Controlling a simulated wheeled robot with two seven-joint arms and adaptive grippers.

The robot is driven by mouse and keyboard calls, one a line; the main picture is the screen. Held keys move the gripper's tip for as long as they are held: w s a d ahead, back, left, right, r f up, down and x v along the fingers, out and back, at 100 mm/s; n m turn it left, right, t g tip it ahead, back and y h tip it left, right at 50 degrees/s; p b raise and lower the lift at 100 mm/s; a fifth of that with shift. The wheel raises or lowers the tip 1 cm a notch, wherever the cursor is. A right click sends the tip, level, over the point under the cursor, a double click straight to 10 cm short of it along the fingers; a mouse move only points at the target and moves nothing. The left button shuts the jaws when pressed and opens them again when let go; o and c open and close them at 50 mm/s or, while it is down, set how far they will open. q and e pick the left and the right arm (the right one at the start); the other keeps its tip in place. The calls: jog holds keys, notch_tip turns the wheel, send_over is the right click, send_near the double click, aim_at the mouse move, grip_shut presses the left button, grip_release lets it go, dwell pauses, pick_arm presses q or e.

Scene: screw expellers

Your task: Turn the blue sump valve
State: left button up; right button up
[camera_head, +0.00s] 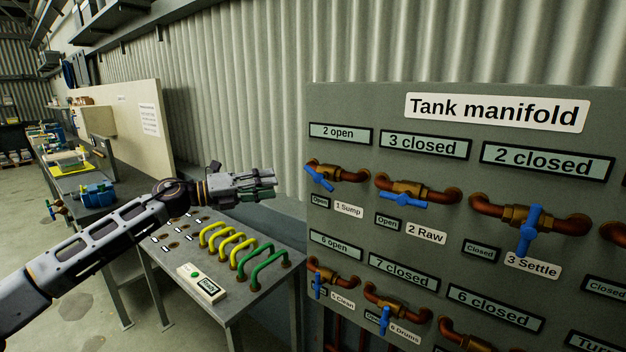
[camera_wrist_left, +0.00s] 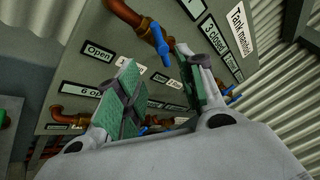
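The blue sump valve handle (camera_head: 319,179) is at the upper left of the manifold panel, on a brass body with copper pipe ends. It slants down to the right, above an "Open" plate and the "1 Sump" label (camera_head: 349,210). My left gripper (camera_head: 272,183) is just left of it, pointing at the panel, apart from the handle. In the left wrist view the gripper (camera_wrist_left: 156,58) has its green-padded fingers spread with nothing between them. A blue handle (camera_wrist_left: 160,45), which looks like the sump one, shows beyond the fingertips. My right gripper is not in view.
The manifold panel (camera_head: 460,92) carries several other blue-handled valves, including 2 Raw (camera_head: 402,199) and 3 Settle (camera_head: 529,230). A bench (camera_head: 235,305) with yellow and green hoop handles (camera_head: 262,265) stands below my left arm. A corrugated wall is behind.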

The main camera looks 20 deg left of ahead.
aim_at(314, 177)
pick_arm(q)
jog(key=shift+w, duration=0.1)
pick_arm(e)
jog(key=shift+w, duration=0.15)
